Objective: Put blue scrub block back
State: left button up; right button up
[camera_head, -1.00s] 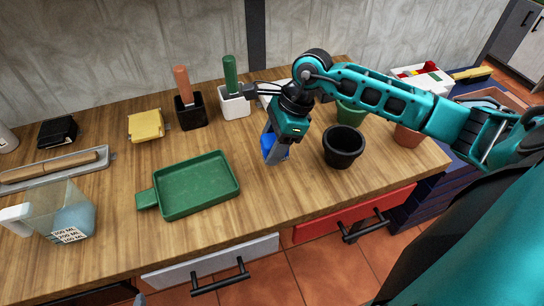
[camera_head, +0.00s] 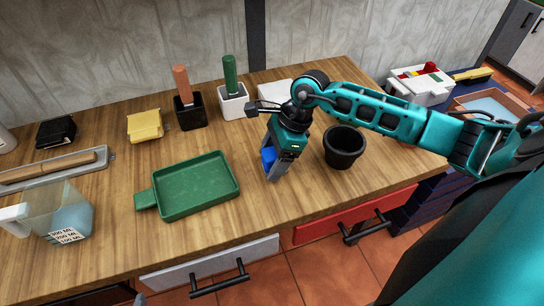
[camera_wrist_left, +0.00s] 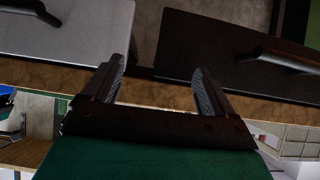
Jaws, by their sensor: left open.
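The blue scrub block (camera_head: 268,157) is between the fingers of my right gripper (camera_head: 272,174), over the front middle of the wooden counter (camera_head: 255,205). The fingers hide much of it, and I cannot tell whether it touches the counter. My right gripper points down and looks shut on the block, just right of the green tray (camera_head: 197,186) and left of the black pot (camera_head: 344,147). My left gripper (camera_wrist_left: 158,80) is open and empty in the left wrist view, in front of the drawer fronts.
A white holder (camera_head: 233,102) with a green handle and a black holder (camera_head: 189,112) with an orange-brown handle stand behind. A yellow block (camera_head: 145,125), a clear measuring jug (camera_head: 62,214) and a grey tray (camera_head: 97,160) are at left. Counter front is clear near the block.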

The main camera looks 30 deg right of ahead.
jog(key=shift+o, duration=0.2)
jog(key=shift+d+r, duration=0.1)
jog(key=shift+r, duration=0.2)
jog(key=p+v, duration=0.1)
jog(key=v, duration=1.1)
jog(key=shift+s, duration=0.35)
jog(key=shift+r, duration=0.1)
